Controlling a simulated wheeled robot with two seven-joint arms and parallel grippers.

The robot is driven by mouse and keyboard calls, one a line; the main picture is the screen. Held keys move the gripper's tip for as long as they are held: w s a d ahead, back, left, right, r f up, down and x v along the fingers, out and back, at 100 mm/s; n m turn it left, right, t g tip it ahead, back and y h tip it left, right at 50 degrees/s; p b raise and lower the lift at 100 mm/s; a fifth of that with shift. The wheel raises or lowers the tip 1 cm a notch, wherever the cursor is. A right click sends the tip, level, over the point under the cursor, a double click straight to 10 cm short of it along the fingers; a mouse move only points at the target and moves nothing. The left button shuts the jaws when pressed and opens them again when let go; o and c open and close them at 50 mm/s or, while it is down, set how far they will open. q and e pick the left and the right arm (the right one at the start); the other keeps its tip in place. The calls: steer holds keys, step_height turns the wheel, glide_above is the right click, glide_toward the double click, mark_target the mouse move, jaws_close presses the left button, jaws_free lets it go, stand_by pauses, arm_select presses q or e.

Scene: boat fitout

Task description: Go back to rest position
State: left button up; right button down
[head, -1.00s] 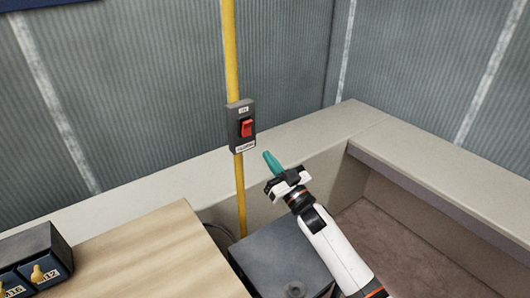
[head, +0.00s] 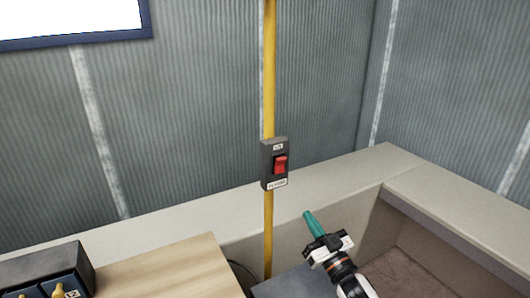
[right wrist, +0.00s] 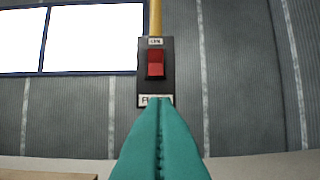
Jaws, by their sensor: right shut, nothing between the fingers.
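My right gripper (head: 311,222) has teal fingers and is shut with nothing between them. In the head view it is below and to the right of a dark switch box (head: 267,178) with a red rocker switch (head: 280,165), apart from it. The box is fixed on a yellow vertical pole (head: 268,235). In the right wrist view the shut fingers (right wrist: 160,125) point up toward the box (right wrist: 142,75), and their tips overlap its lower label in the picture. The red switch (right wrist: 155,64) shows clear above them. My left gripper is not in view.
A pale ledge (head: 150,221) runs along the ribbed grey wall and turns at the corner. A wooden top (head: 165,272) and a dark panel with yellow toggles (head: 62,262) are at lower left. A dark box (head: 295,284) lies below my right gripper. A window (head: 65,18) is at upper left.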

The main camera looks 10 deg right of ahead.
steer(key=s+d+f+m+g+h, duration=0.25)
steer(key=s+f+g+h, duration=0.55)
steer(key=s+f, duration=0.75)
steer(key=s+f+g, duration=0.1)
steer(key=s+g, duration=0.8)
steer(key=s, duration=1.3)
step_height(320, 180, down, 24)
steer(key=g, duration=0.1)
steer(key=s+d+f+g, duration=0.1)
steer(key=s+d+f, duration=0.2)
steer(key=s+f, duration=1.3)
step_height(320, 180, down, 3)
steer(key=shift+s+r+n+g, duration=0.2)
steer(key=shift+s+n+g, duration=0.15)
steer(key=shift+n, duration=0.1)
steer(key=shift+w+a, duration=0.1)
